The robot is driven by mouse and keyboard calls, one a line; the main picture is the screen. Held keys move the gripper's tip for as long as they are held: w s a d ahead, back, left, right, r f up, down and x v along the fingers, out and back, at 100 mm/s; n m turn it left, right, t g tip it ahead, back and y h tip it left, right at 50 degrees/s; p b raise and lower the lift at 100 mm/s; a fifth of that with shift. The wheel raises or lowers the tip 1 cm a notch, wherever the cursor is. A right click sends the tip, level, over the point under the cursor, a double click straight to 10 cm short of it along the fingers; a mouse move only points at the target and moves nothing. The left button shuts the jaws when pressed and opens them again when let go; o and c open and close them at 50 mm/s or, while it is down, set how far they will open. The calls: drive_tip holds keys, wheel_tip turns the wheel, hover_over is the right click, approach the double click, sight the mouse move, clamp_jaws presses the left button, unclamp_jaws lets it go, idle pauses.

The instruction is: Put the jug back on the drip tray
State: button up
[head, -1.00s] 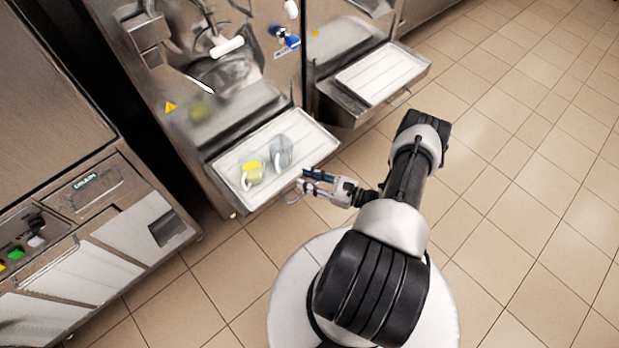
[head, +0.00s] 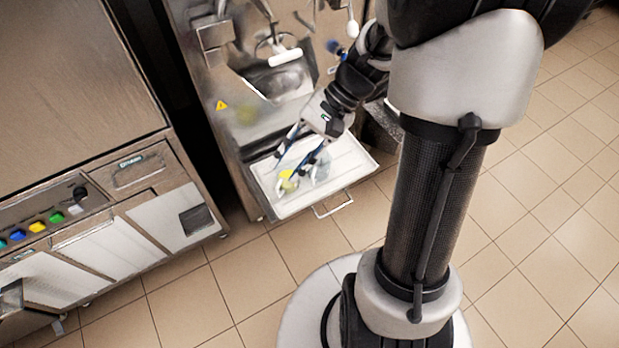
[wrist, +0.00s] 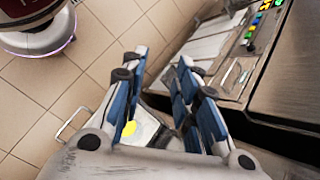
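The drip tray (head: 350,165) is a white-floored metal tray pulled out at the front of the middle machine; part of it also shows in the wrist view (wrist: 148,128). A clear greyish jug (head: 320,170) stands in it, partly behind my gripper. A small yellow vessel (head: 288,184) stands to its left; its yellow also shows between the fingers in the wrist view (wrist: 130,127). I cannot tell which one the task means. My gripper (head: 283,166) is above the tray, fingers apart and empty. In the wrist view (wrist: 163,57) a wide gap shows between them. I see no contact with either vessel.
The machine front (head: 245,115) rises behind the tray, with a white-handled outlet (head: 285,57) above. A wire handle (head: 333,205) sticks out in front. Another machine with coloured buttons (head: 38,226) stands at left. The tiled floor (head: 240,290) in front is clear.

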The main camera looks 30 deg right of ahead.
drive_tip(key=s+a+r+n+t+h, duration=0.2)
drive_tip(key=s+r+n+t+h, duration=0.2)
drive_tip(key=s+r+n+h, duration=0.4)
drive_tip(key=s+r+n, duration=0.1)
drive_tip(key=s+r, duration=0.2)
drive_tip(key=s, duration=0.1)
drive_tip(key=shift+s+a+n+t, duration=0.25)
drive_tip(key=shift+a+n+t, duration=0.1)
drive_tip(key=shift+n+t, duration=0.05)
drive_tip(key=shift+r, duration=0.1)
